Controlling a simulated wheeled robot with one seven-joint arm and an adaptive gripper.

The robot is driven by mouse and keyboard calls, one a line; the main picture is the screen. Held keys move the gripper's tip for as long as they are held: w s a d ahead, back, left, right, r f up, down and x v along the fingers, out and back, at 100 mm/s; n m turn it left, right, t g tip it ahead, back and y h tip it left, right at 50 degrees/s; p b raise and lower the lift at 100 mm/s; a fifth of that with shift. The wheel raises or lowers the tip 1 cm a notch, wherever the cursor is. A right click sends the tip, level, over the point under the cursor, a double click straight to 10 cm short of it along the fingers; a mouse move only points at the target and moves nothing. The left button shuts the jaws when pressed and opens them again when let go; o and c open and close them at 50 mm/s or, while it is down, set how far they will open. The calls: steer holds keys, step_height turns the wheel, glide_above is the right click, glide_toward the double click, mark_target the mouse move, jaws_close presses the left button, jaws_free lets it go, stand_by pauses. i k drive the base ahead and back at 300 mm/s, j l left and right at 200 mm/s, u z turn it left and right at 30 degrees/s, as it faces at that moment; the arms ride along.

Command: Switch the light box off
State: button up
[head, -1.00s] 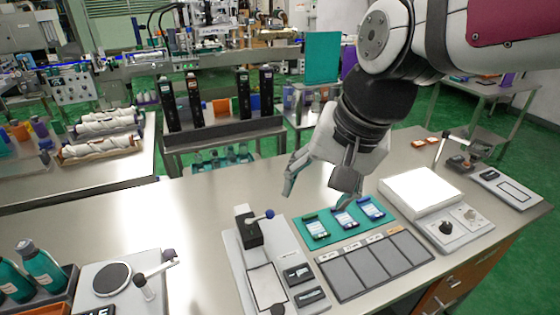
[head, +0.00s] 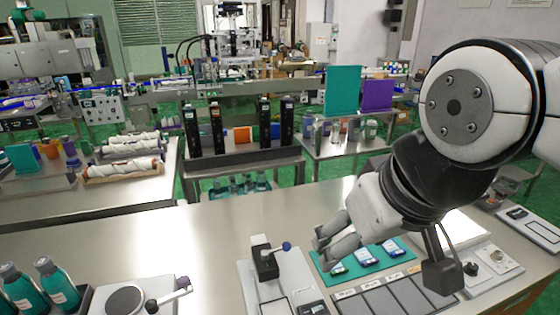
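The light box (head: 463,227) stands at the right of the bench, with its bright white panel largely hidden behind my wrist. Its grey control strip (head: 488,279) shows at the front, with a black round knob (head: 471,268) and a small pale knob (head: 497,256). My gripper (head: 321,244) is to the left of the light box, above the green mat with the cards, pointing left and apart from the controls. Its fingers look close together and hold nothing that I can see; their gap is unclear. A dark block on my wrist hangs just left of the black knob.
A green mat (head: 402,243) with several cards (head: 366,257) and a grey sectioned tray (head: 382,302) lie left of the light box. A lever fixture (head: 266,262) stands further left. A scanner-like device (head: 533,226) is at right. The bench's left middle is clear.

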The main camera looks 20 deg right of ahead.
mark_target(471, 268)
steer(key=j+z, duration=0.1)
steer(key=z, duration=0.3)
steer(key=k+j+z, duration=0.1)
steer(key=z, duration=0.65)
steer(key=k+j+z, duration=0.1)
steer(key=z, duration=0.25)
steer(key=l+u, duration=0.25)
steer(key=l, duration=0.3)
steer(key=k+l+u, duration=0.1)
steer(key=l+u, duration=0.15)
steer(key=l, duration=0.25)
